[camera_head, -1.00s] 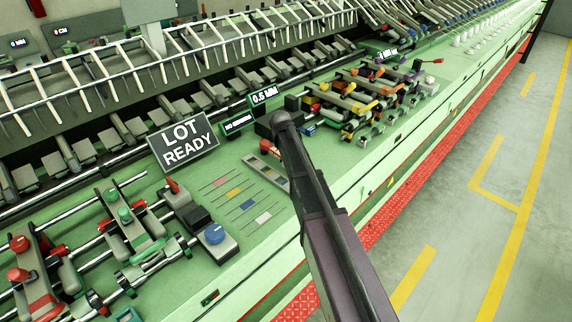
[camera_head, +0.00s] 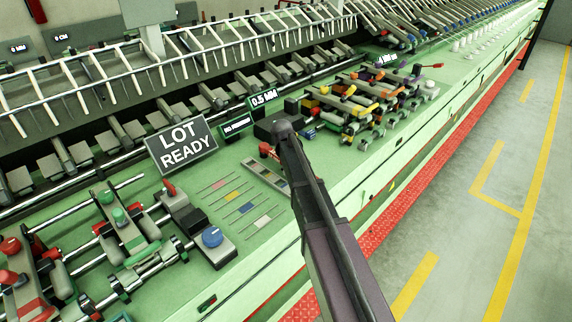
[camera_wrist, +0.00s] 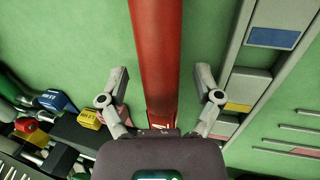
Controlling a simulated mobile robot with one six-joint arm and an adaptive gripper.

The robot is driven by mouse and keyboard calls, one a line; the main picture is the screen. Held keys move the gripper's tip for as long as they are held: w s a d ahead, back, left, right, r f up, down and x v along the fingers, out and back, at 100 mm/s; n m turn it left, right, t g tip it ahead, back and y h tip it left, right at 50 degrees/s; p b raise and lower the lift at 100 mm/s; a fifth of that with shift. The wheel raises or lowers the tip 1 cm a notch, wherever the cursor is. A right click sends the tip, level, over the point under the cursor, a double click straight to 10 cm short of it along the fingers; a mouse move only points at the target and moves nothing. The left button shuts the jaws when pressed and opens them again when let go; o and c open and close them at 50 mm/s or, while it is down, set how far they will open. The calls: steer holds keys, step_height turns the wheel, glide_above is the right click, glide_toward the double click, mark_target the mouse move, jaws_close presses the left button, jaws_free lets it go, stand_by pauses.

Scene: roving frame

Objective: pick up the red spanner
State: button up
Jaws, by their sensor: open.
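In the wrist view a long red bar, which looks like the handle of the red spanner (camera_wrist: 157,45), runs from the top edge down toward my gripper (camera_wrist: 160,78). The two fingers are spread apart, one on each side of the bar, with green surface showing between each finger and the red. The spanner's ends are not clear in this view. In the head view my dark arm covers the gripper and most of that spot. A small red piece (camera_head: 265,149) shows just left of the arm's end; I cannot tell if it belongs to the spanner.
A grey tray (camera_head: 268,175) with coloured labels lies beside the arm and also shows in the wrist view (camera_wrist: 252,70). A "LOT READY" sign (camera_head: 182,146) stands to the left. A dark block (camera_head: 268,127) and coloured clamps (camera_head: 345,103) stand beyond. The aisle floor (camera_head: 480,240) is clear.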

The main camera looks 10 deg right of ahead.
jaws_close()
steer(key=shift+r, duration=0.2)
stand_by(0.3)
step_height(320, 180, up, 3)
steer(key=p, duration=0.3)
steer(key=s+a, duration=0.1)
steer(key=s, duration=0.3)
steer(key=s+a+r+p, duration=0.1)
steer(key=s, duration=0.4)
steer(key=s+a+p, duration=0.1)
steer(key=s+a, duration=0.1)
steer(key=s, duration=0.2)
steer(key=shift+s+r, duration=0.25)
steer(key=shift+s, duration=0.05)
steer(key=shift+s+a, duration=0.4)
steer(key=shift+s, duration=0.45)
